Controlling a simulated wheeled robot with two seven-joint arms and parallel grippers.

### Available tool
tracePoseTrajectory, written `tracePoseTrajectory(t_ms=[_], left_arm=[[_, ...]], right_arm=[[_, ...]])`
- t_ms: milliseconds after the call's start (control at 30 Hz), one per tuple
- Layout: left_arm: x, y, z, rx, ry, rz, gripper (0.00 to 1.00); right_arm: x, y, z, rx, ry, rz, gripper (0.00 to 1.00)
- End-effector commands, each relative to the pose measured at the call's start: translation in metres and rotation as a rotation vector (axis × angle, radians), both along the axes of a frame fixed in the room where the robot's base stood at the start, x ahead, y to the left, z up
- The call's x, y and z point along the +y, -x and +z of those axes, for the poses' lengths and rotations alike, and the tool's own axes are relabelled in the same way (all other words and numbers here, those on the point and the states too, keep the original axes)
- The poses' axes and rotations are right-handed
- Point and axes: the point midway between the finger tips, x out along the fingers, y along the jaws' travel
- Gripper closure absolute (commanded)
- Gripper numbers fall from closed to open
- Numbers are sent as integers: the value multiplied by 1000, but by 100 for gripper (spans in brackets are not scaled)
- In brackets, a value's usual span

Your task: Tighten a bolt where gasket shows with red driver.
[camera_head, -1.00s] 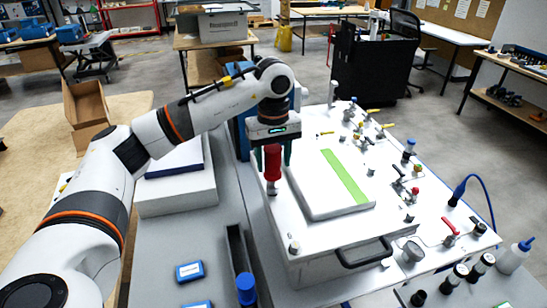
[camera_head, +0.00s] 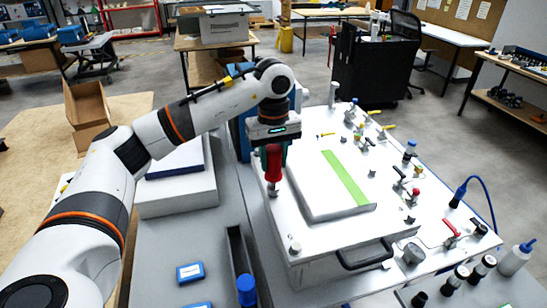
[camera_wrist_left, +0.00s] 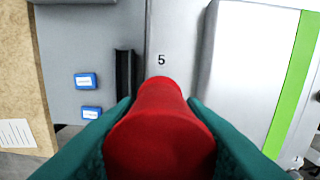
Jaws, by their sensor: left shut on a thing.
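My left gripper (camera_head: 271,150) is shut on the red driver (camera_head: 273,163), which it holds upright over the left edge of the white analyser panel (camera_head: 284,215). In the left wrist view the red driver (camera_wrist_left: 160,130) fills the lower middle between the green fingers, with a printed "5" on the panel just beyond it. The driver's tip is at or just above a small fitting; I cannot tell if they touch. A bolt (camera_head: 295,247) stands at the panel's front left corner. I cannot make out any gasket. The right gripper is not in view.
A raised white cover (camera_head: 310,200) with a green stripe (camera_head: 346,178) lies right of the driver. Knobs and valves crowd the panel's right side. A dark slotted holder (camera_head: 237,255), blue boxes (camera_head: 190,272) and a blue-capped item (camera_head: 246,290) are on the grey bench.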

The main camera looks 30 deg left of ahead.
Motion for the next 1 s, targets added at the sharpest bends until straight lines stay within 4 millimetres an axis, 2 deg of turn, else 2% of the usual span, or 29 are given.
tracePoseTrajectory(t_ms=[400,1000], left_arm=[[1,-1,25,-9,0,2,100],[0,0,52,-2,0,1,100]], right_arm=[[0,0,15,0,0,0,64],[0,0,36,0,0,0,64]])
